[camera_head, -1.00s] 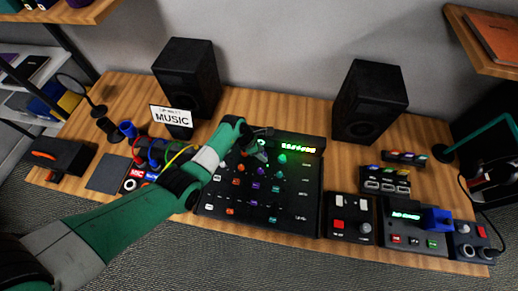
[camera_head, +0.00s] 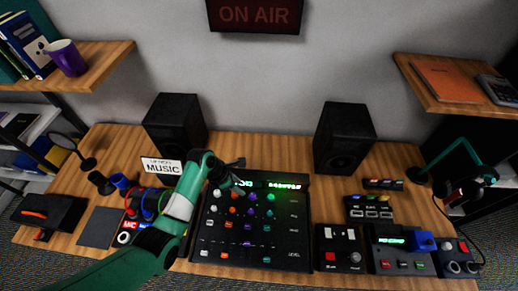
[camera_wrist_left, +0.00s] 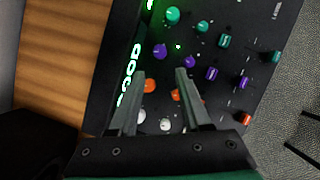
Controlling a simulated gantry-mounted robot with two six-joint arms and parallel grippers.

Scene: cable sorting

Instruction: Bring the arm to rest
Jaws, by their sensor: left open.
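My left arm is green and reaches in from the lower left in the head view. Its gripper (camera_head: 232,164) is over the top left part of the black mixer panel (camera_head: 207,240), near the green display (camera_head: 285,184). In the left wrist view the two fingers of my left gripper (camera_wrist_left: 162,88) stand apart with nothing held between them. Orange, white and purple knobs of the mixer show beyond and between the fingers. The fingers appear above the panel; I cannot tell the exact gap. My right gripper is not in view.
Two black speakers (camera_head: 175,125) (camera_head: 344,138) stand at the back of the wooden desk (camera_head: 260,148). A MUSIC sign (camera_head: 161,167) and coloured cables (camera_head: 150,205) are left of the mixer. Small control boxes (camera_head: 340,250) and a green microphone arm (camera_head: 455,160) are at right.

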